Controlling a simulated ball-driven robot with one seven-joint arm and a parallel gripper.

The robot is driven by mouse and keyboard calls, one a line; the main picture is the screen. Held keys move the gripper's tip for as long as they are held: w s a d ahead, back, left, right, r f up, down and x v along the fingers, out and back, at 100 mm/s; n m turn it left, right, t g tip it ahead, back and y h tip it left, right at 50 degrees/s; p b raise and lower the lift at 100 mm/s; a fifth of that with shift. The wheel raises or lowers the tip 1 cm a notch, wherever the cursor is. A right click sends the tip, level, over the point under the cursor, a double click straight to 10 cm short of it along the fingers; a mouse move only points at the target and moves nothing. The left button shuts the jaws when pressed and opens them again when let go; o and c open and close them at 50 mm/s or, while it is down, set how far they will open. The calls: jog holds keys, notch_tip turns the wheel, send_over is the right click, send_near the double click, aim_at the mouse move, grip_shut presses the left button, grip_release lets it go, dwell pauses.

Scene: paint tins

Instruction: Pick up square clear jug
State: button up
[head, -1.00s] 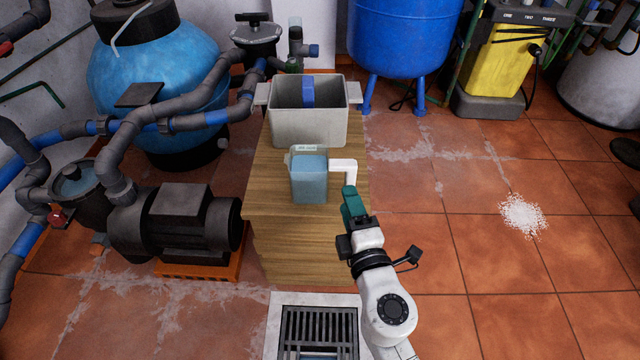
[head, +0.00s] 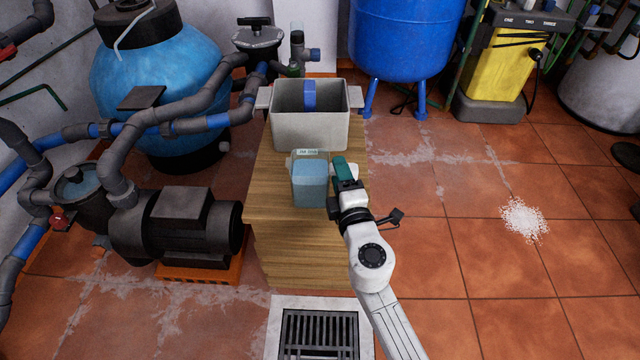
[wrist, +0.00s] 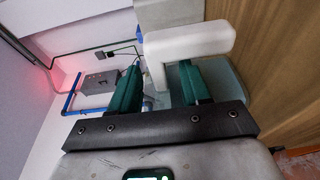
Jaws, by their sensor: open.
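The square clear jug (head: 309,185) stands on the wooden bench top, with pale blue liquid in it and a label at its back top edge. My gripper (head: 343,168) is at the jug's right side, over the handle, which it mostly hides in the head view. In the wrist view the white handle (wrist: 190,45) runs across the green fingers of my gripper (wrist: 158,80). Its short downward part appears between the two fingers. The fingers are open. The jug's translucent body (wrist: 230,80) shows behind the right finger. I cannot tell whether a finger touches the handle.
A grey tub (head: 310,130) with a blue piece on its rim stands behind the jug on the wooden bench (head: 300,245). A pump (head: 185,230) and pipes stand to the left. A floor drain (head: 320,335) lies in front. The tiled floor at right is open, with white powder (head: 524,220).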

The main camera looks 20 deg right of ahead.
grip_shut()
dwell(0.3)
jog(key=shift+r, duration=0.2)
notch_tip(320, 180, up, 10)
jog(key=p, duration=0.8)
jog(key=shift+p, duration=0.4)
jog(key=c, duration=0.6)
grip_release()
grip_shut()
